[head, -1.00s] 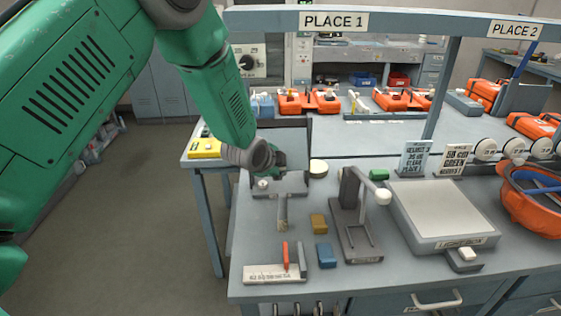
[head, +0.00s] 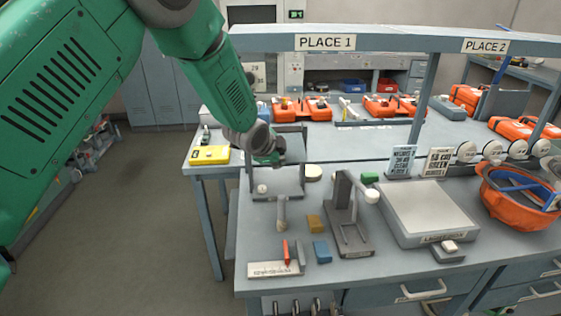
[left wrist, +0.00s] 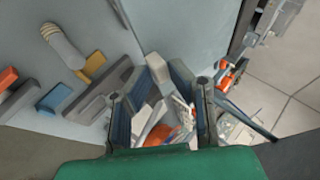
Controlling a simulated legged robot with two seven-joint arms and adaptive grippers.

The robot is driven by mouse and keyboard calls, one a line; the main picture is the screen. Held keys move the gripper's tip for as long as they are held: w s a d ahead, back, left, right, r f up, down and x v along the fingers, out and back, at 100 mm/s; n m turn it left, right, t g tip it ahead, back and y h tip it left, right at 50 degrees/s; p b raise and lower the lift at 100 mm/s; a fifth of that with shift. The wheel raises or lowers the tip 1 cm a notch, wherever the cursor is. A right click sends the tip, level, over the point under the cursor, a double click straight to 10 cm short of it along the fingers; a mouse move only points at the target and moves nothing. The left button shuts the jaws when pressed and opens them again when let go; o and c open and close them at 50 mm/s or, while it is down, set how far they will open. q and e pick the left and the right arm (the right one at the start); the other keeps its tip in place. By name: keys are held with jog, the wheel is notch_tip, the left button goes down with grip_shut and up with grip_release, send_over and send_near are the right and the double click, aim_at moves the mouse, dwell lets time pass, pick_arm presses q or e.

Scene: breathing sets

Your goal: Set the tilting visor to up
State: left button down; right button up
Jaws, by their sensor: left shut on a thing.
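The tilting visor (head: 290,180) is a grey framed panel with a pale round knob at its lower left, standing near the left end of the bench. My left gripper (head: 270,158) is at the upper part of this frame and hides some of it. In the left wrist view the dark fingers of my left gripper (left wrist: 166,105) stand around a pale grey piece (left wrist: 155,112); which part of the visor this is I cannot tell. The visor's exact tilt is hard to read behind the gripper. My right gripper is not in view.
A small dark stand (head: 350,215), a brown block (head: 315,224) and a blue block (head: 322,251) are in front. A yellow box (head: 209,155) lies to the left. A light box (head: 428,211) and an orange helmet (head: 515,203) are to the right.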

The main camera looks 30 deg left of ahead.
pick_arm(q)
jog(key=r, duration=0.3)
jog(key=shift+w+a+p, duration=0.2)
jog(key=shift+w+p, duration=0.1)
jog(key=shift+p, duration=0.05)
jog(key=shift+a+r+p, duration=0.15)
jog(key=shift+r+p, duration=0.15)
jog(key=shift+r, duration=0.25)
jog(key=c, duration=1.6)
grip_release()
jog(key=shift+o, duration=0.2)
jog(key=shift+w+a+f, duration=0.25)
jog(key=shift+w+f, duration=0.05)
jog(key=shift+w, duration=0.05)
jog(key=shift+d+r, duration=0.15)
jog(key=shift+d, duration=0.05)
jog(key=shift+s, duration=0.15)
jog(key=v, duration=1.1)
jog(key=shift+s+d, duration=0.2)
jog(key=shift+s, duration=0.25)
